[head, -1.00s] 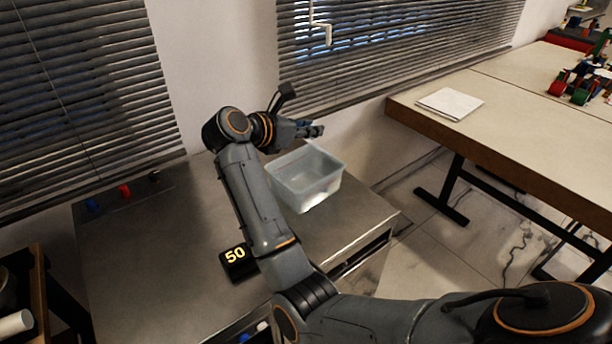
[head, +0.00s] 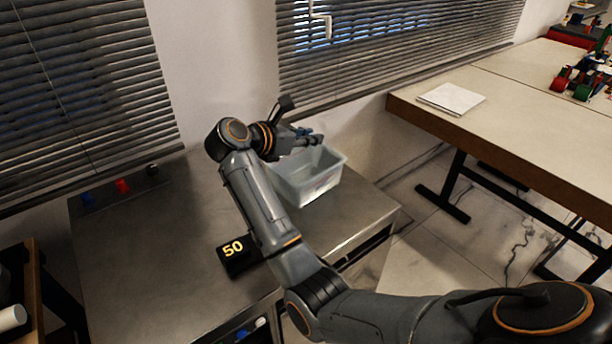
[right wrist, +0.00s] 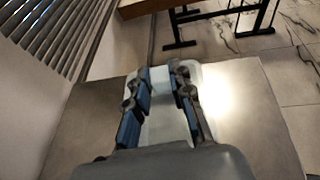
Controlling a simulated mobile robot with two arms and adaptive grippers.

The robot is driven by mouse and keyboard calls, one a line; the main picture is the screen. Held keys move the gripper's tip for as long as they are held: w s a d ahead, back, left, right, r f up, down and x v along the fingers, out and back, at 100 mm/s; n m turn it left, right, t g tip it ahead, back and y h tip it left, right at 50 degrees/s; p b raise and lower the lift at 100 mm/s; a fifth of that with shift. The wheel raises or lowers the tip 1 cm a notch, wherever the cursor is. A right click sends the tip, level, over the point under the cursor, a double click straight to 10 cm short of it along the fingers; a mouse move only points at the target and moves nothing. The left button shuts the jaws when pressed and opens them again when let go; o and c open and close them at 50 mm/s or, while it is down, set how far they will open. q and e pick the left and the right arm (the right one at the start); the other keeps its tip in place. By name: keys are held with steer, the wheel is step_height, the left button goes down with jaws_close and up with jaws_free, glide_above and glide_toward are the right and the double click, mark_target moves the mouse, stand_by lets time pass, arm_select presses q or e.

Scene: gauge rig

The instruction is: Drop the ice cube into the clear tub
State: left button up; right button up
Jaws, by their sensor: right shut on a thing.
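The clear tub (head: 322,183) is a pale translucent open box near the right edge of the grey metal bench. It also shows below the fingers in the right wrist view (right wrist: 165,128). My right gripper (head: 316,139) is above the tub's far left side, with its fingers pointing right across the opening. In the right wrist view the blue-grey fingers (right wrist: 160,72) stand a little apart over the tub, shut on the ice cube. My left gripper is not in view.
The grey bench (head: 150,250) carries a black display reading 50 (head: 234,251) and blue, red and black knobs (head: 122,186) at its back left. Blinds and a wall stand behind. A wooden table (head: 500,130) with a white paper stack (head: 451,98) is at the right.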

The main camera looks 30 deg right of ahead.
steer(key=o, duration=0.9)
steer(key=shift+c, duration=0.2)
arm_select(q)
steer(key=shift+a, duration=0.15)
arm_select(e)
step_height(320, 180, up, 10)
